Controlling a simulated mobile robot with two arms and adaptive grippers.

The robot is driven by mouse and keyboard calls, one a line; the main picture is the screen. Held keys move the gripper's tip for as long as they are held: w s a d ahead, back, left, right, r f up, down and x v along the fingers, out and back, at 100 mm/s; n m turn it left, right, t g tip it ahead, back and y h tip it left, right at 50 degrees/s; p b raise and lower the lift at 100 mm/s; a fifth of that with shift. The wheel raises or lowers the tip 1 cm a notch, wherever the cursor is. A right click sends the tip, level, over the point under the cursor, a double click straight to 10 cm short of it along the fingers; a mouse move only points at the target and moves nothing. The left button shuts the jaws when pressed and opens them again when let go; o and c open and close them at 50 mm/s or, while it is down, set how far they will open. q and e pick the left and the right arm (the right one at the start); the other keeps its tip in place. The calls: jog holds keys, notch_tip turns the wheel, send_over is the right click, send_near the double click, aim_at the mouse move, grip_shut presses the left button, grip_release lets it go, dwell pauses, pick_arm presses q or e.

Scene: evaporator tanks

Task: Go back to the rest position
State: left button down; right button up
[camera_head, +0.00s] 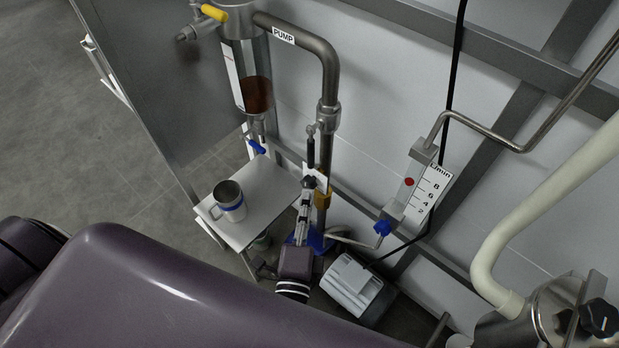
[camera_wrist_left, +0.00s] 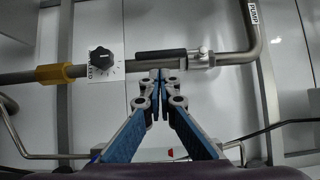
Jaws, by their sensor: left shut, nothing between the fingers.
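My left gripper (camera_head: 308,185) is low in the middle of the head view, in front of the vertical steel pipe (camera_head: 329,75). In the left wrist view my left gripper (camera_wrist_left: 160,76) has its blue-and-grey fingers together at the tips, with nothing between them. The tips appear close to the pipe with the black handle (camera_wrist_left: 161,54); I cannot tell whether they touch it. My purple arm fills the bottom of the head view. My right gripper is not in view.
A metal cup (camera_head: 231,203) stands on a white shelf (camera_head: 262,190) left of the gripper. A flow meter (camera_head: 412,187) and a motor (camera_head: 352,285) are to the right. A black knob (camera_wrist_left: 100,59) and yellow fitting (camera_wrist_left: 54,74) are on the pipe. Open floor is at left.

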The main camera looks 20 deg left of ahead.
pick_arm(q)
jog(key=shift+v, duration=1.5)
jog(key=s+a+f+n+g, duration=0.1)
jog(key=s+a+f+g, duration=0.25)
jog(key=f, duration=0.85)
jog(key=s+a+f+g+h, duration=0.15)
jog(key=f+g, duration=0.25)
jog(key=f, duration=0.7)
jog(key=s+a+f+n+g+y, duration=0.1)
jog(key=s+a+f+g, duration=0.25)
jog(key=f, duration=0.85)
jog(key=s+f+n+g+h, duration=0.2)
jog(key=s+f+n, duration=0.3)
jog(key=s, duration=0.5)
jog(key=s+f+n+g+h, duration=0.2)
jog(key=s+f+n, duration=0.4)
jog(key=s+f, duration=0.4)
jog(key=shift+s+a+f+g, duration=0.25)
jog(key=shift+s+a+g, duration=0.1)
jog(key=shift+s+g, duration=0.45)
